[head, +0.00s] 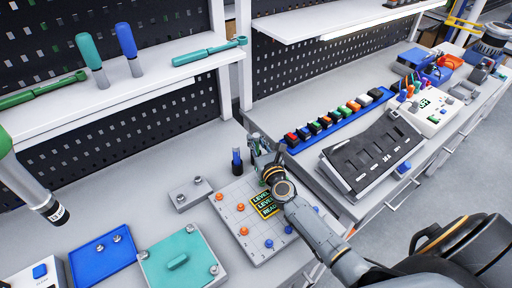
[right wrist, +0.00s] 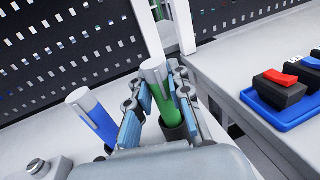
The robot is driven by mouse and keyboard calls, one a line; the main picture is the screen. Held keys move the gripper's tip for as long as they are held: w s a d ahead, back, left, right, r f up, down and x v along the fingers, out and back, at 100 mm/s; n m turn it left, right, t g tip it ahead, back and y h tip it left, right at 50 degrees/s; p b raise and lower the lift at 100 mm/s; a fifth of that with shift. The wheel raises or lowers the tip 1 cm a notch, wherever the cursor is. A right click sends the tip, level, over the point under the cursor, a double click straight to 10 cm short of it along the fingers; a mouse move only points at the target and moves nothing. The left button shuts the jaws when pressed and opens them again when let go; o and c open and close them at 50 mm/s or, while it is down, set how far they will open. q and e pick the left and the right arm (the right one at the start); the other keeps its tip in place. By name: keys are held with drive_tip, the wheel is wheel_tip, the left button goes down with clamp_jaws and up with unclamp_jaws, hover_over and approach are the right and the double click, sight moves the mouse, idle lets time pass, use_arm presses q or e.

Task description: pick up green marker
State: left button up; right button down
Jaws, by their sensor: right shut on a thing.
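The green marker (right wrist: 182,108), with a pale grey cap, stands tilted in the picture in the right wrist view. Its lower end is in a dark round cup (right wrist: 174,128). My right gripper (right wrist: 158,82) is shut on the marker, with one finger on each side just below the cap. In the head view my right gripper (head: 264,156) is at the back of the bench, and it mostly hides the marker. A blue marker (right wrist: 92,115) stands just left of the gripper in its own holder; it also shows in the head view (head: 237,158). My left gripper is not in view.
A grid board (head: 238,212) with orange and blue pegs lies below the right arm. A blue rail of coloured switches (head: 333,122) and a dark sloped panel (head: 372,150) are to the right. A perforated back wall and shelf post stand behind.

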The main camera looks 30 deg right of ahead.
drive_tip(key=shift+r, duration=0.1)
wheel_tip(320, 180, up, 12)
drive_tip(key=p, duration=1)
wheel_tip(320, 180, up, 4)
drive_tip(key=shift+f, duration=0.1)
idle(0.3)
drive_tip(key=shift+f, duration=0.1)
